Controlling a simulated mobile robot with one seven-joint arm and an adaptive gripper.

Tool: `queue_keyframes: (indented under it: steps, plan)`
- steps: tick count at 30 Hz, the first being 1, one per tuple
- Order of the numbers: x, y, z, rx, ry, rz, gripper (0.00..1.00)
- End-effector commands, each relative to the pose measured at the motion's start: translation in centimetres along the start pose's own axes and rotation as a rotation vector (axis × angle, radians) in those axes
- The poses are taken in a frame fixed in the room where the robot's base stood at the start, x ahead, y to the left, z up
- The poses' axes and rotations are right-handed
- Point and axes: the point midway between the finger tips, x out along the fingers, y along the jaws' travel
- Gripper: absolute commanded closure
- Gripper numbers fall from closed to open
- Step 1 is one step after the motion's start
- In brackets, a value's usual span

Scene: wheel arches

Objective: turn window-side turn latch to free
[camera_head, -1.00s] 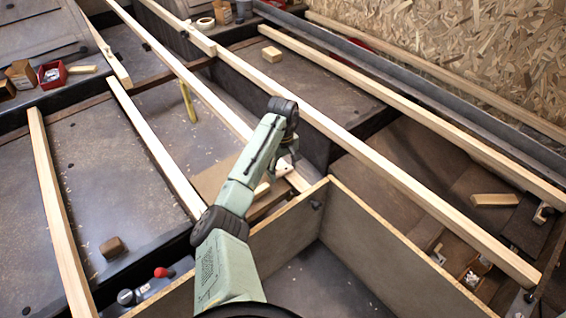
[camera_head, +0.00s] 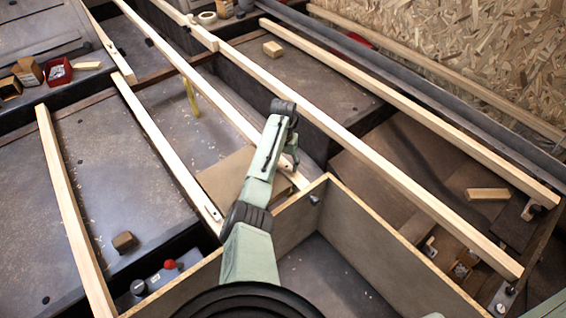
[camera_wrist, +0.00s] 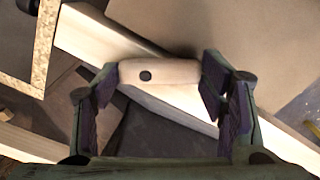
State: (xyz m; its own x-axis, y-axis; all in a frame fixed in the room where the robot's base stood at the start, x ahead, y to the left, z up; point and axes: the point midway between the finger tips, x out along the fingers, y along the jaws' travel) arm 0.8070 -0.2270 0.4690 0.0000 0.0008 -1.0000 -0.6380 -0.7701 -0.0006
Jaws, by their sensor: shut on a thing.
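A short pale wooden turn latch (camera_wrist: 172,72) with a dark round pivot shows in the wrist view. It lies over a longer pale batten (camera_wrist: 95,37), at an angle to it. My gripper (camera_wrist: 158,76) has one finger at each end of the latch and is shut on it. In the head view my gripper (camera_head: 289,163) is at the partition corner, mostly hidden behind my arm, and the latch cannot be made out there. I cannot tell from the pictures which side is the window side.
Plywood partitions (camera_head: 375,235) form a box corner right of my gripper. Long battens (camera_head: 375,165) run across the frame on both sides. A control panel with a red knob (camera_head: 169,264) and a loose wood block (camera_head: 124,241) are at lower left. The bay inside the partition is open.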

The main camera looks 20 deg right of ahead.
Motion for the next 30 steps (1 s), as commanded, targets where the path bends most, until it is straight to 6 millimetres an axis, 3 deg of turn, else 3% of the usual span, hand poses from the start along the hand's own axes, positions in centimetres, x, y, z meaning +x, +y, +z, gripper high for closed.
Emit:
queue_keyframes:
  steps: [15, 30]
  plan:
    - [0.07, 0.18, -0.43, 0.413, -0.003, 0.003, 0.63]
    - [0.06, 0.25, -0.59, 0.546, -0.002, 0.003, 0.63]
